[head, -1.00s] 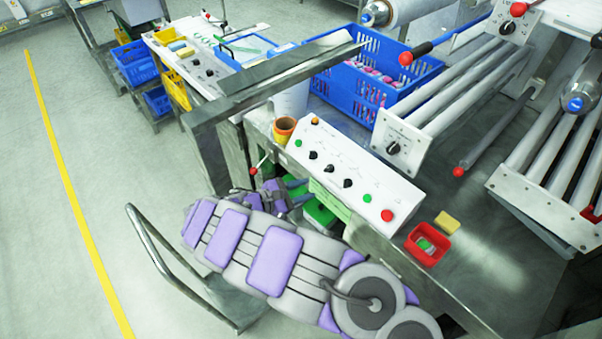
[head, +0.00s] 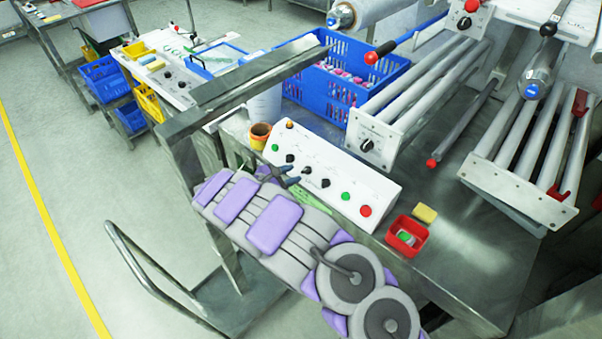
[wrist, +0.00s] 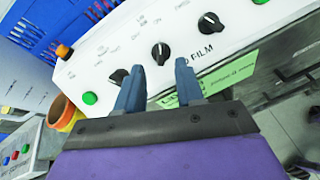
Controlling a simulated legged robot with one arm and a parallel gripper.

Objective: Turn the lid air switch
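A white sloped control panel (head: 325,170) carries three black rotary knobs in a row. In the wrist view they are a left knob (wrist: 118,76), a middle knob (wrist: 160,53) and a right knob (wrist: 211,22). Small print sits around them; part of it by the right knob reads "FILM". I cannot read which knob is the lid air switch. My gripper (wrist: 160,72) is open and empty, its blue fingers pointing at the panel. The middle knob shows between and just beyond the fingertips, and I see no grip on it. In the head view my gripper (head: 287,175) is at the panel's front edge.
The panel also has an orange button (head: 289,125), green buttons and a red button (head: 366,211). An orange cup (head: 259,136) stands at its left end, a red bin (head: 406,236) at its right. A metal post and beam (head: 255,75) stand left of my arm.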

